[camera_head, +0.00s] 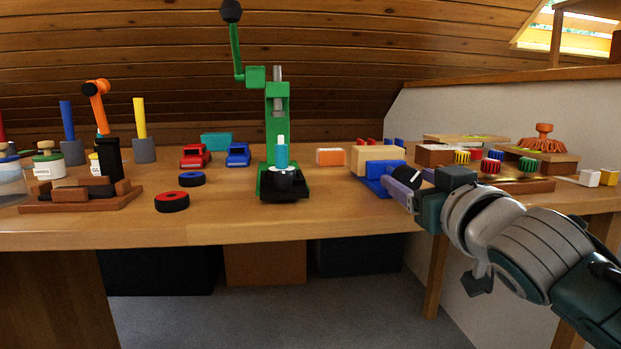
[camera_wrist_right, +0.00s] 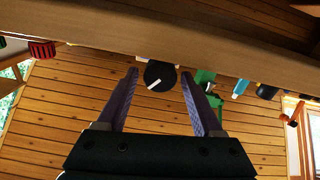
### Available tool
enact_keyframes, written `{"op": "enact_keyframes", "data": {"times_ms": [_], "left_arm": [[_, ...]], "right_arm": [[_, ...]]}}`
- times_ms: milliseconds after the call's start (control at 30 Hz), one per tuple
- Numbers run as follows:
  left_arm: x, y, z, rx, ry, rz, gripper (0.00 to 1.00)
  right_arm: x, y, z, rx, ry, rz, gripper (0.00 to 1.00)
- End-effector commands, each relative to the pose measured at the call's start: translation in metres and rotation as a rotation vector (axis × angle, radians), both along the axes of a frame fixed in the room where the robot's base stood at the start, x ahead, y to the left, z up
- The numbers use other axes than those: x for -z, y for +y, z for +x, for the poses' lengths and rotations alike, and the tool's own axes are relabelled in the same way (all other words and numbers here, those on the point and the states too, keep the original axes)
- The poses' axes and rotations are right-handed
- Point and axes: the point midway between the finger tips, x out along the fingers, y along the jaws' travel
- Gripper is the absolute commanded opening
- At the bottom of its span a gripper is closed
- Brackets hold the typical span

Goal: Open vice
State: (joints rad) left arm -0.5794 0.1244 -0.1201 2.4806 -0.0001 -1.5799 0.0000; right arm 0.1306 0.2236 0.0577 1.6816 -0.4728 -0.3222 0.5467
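The blue vice (camera_head: 376,186) is at the front edge of the bench, right of centre in the head view. A tan block (camera_head: 376,157) shows at its top; I cannot tell if it is clamped. A black round knob with a white mark (camera_wrist_right: 160,75) is at the vice's front. My right gripper (camera_wrist_right: 160,73) is open, with its purple fingers one on each side of the knob. Gaps show between the knob and both fingers in the wrist view. In the head view the gripper and wrist partly cover the vice front. My left gripper is not in view.
A green lever press (camera_head: 277,125) stands left of the vice. An orange-and-white box (camera_head: 330,156) lies between them. Colored gears (camera_head: 491,165) are on a wooden board to the right. Toy cars and wheels lie left. The space before the bench is clear.

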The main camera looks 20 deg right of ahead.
Motion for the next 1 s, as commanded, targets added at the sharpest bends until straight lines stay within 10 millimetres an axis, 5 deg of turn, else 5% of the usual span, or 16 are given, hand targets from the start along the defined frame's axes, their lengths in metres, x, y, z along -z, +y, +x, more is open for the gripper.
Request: {"op": "enact_keyframes", "data": {"times_ms": [567, 767, 1000], "left_arm": [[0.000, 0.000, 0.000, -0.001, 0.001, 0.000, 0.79], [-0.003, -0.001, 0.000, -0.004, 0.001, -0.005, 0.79], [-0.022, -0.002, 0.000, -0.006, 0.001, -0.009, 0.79]], "right_arm": [[0.000, 0.000, 0.000, 0.000, 0.000, 0.000, 0.02], [-0.001, 0.000, 0.000, 0.000, 0.007, -0.024, 0.00], [-0.002, 0.001, 0.000, -0.001, 0.080, -0.317, 0.00]]}}
